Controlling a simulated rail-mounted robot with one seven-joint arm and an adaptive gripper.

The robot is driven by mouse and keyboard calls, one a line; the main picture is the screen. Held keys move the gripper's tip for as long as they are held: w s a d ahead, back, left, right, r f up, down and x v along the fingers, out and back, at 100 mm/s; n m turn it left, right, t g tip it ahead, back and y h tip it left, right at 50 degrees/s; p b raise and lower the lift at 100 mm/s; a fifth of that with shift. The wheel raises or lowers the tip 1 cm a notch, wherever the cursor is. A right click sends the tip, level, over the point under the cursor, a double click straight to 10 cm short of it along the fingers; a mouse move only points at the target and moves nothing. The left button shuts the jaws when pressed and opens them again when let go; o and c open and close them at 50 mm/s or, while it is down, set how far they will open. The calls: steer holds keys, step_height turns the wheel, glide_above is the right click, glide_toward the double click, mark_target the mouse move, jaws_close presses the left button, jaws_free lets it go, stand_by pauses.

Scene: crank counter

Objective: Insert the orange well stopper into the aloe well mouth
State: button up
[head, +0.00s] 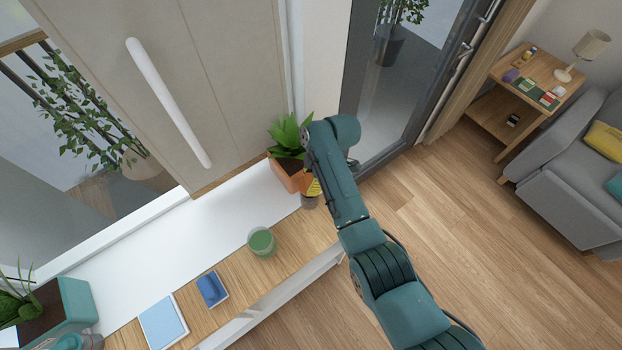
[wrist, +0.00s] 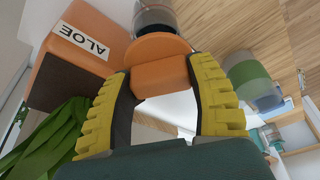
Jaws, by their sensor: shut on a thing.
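The orange stopper (wrist: 160,75) is between the yellow fingers of my gripper (wrist: 164,70), which is shut on it. Its wider orange disc (wrist: 152,47) shows just beyond the fingertips. A grey, glassy jar (wrist: 155,16) is directly beyond the disc; I cannot tell whether they touch. The orange pot labelled ALOE (wrist: 76,60) is to the left in the wrist view, close to my gripper but apart from the stopper. In the head view the aloe pot (head: 291,177) stands by the window, left of my gripper (head: 314,188). I cannot make out the well mouth clearly.
A green cup (head: 262,242) stands on the wooden counter, also right of my gripper in the wrist view (wrist: 252,82). A blue item (head: 212,289) and a light blue one (head: 163,324) lie further left. A teal planter (head: 76,303) is at the far left. Aloe leaves (wrist: 45,140) rise beside my gripper.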

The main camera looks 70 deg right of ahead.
steer(key=shift+f+b, duration=0.55)
steer(key=shift+f, duration=0.1)
steer(key=shift+r+p, duration=0.3)
steer(key=shift+p, duration=0.05)
steer(key=shift+f, duration=0.2)
stand_by(2.0)
steer(key=shift+r, duration=0.3)
steer(key=shift+p, duration=0.4)
steer(key=shift+a+f+b, duration=0.1)
steer(key=shift+f+b, duration=0.2)
steer(key=shift+f, duration=0.2)
stand_by(1.1)
